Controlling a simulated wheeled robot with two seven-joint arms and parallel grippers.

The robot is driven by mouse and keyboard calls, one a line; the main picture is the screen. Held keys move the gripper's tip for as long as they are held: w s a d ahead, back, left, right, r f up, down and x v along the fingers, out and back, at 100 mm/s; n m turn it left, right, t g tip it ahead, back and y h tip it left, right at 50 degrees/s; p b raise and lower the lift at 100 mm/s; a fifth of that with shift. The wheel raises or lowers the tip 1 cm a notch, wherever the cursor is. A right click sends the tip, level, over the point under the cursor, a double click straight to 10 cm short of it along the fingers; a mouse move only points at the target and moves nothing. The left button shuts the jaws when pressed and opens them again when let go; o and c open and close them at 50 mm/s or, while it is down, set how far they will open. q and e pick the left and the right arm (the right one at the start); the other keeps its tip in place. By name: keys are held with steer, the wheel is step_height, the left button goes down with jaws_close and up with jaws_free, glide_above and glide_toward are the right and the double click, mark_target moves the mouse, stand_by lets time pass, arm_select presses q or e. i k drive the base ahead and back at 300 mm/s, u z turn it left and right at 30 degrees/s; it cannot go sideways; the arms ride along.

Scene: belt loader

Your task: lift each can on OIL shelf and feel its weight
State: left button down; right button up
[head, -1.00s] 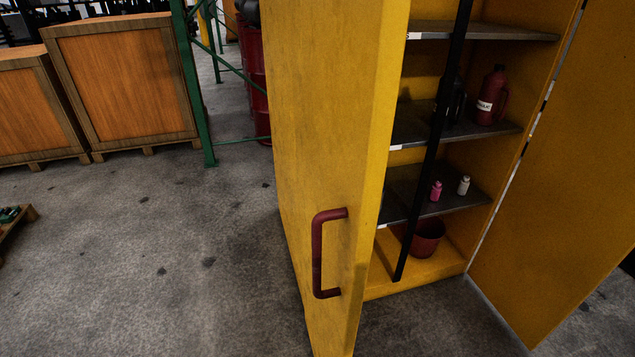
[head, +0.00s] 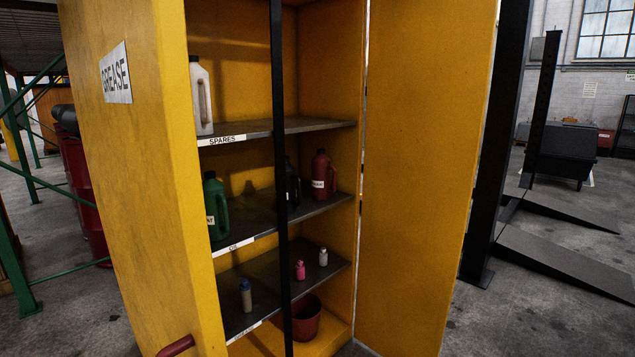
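The yellow cabinet stands open in the head view, with its shelves facing me. The OIL shelf (head: 262,222) is the middle one, with a white label on its front edge. On it stand a green can (head: 216,208) at the left, a black can (head: 293,186) partly hidden behind a dark vertical bar, and a dark red can (head: 320,176) with a white label at the right. All three look upright. Neither of my grippers is in view.
The SPARES shelf (head: 270,127) above holds a whitish jug (head: 201,98). The lower shelf (head: 262,290) holds several small bottles; a red bucket (head: 306,319) sits at the bottom. A dark bar (head: 279,60) crosses the opening. The left door (head: 135,190) and right door (head: 425,170) stand open.

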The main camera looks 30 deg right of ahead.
mark_target(320, 168)
steer(key=k, duration=1.65)
steer(key=z, duration=1.1)
steer(key=i, duration=4.1)
steer(key=z, duration=0.25)
